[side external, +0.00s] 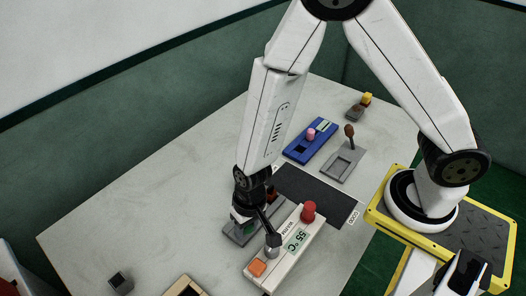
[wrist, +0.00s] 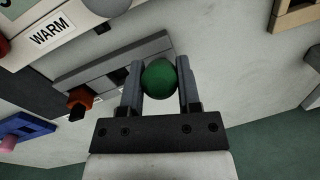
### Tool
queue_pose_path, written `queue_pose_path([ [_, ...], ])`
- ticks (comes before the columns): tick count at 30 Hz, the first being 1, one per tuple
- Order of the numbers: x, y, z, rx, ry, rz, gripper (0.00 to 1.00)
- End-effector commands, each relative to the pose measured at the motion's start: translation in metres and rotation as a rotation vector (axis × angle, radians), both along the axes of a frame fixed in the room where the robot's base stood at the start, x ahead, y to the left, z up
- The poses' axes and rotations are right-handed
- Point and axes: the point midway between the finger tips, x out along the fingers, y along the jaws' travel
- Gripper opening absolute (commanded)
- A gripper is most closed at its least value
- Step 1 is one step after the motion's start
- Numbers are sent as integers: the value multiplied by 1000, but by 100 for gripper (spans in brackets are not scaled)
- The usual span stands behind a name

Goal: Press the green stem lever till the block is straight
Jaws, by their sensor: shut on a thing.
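The green ball knob (wrist: 159,79) of the lever sits between the two fingers of my gripper (wrist: 157,72) in the wrist view, and the fingers are shut on it. The knob is above a long grey slotted base (wrist: 105,70). In the side view my gripper (side external: 242,217) is low over this grey base (side external: 232,238), and only a bit of green shows beside it. The lever's stem is hidden under the knob. An orange-brown piece (wrist: 80,98) with a dark end shows at the base's edge; I cannot tell whether it is the block or how it is tilted.
Close beside my gripper stands a white box (side external: 283,262) marked WARM, with a 55 °C display, red knob (side external: 308,211), metal lever and orange button. A black mat (side external: 315,194), blue unit (side external: 310,141) and grey unit with brown-knobbed lever (side external: 343,162) lie behind.

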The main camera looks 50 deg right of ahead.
Motion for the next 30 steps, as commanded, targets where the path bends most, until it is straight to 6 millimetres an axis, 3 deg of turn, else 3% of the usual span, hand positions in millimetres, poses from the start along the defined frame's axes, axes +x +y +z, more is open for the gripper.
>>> queue_pose_path([
  [30, 7, 0, 3, 2, 78, 0, 0],
])
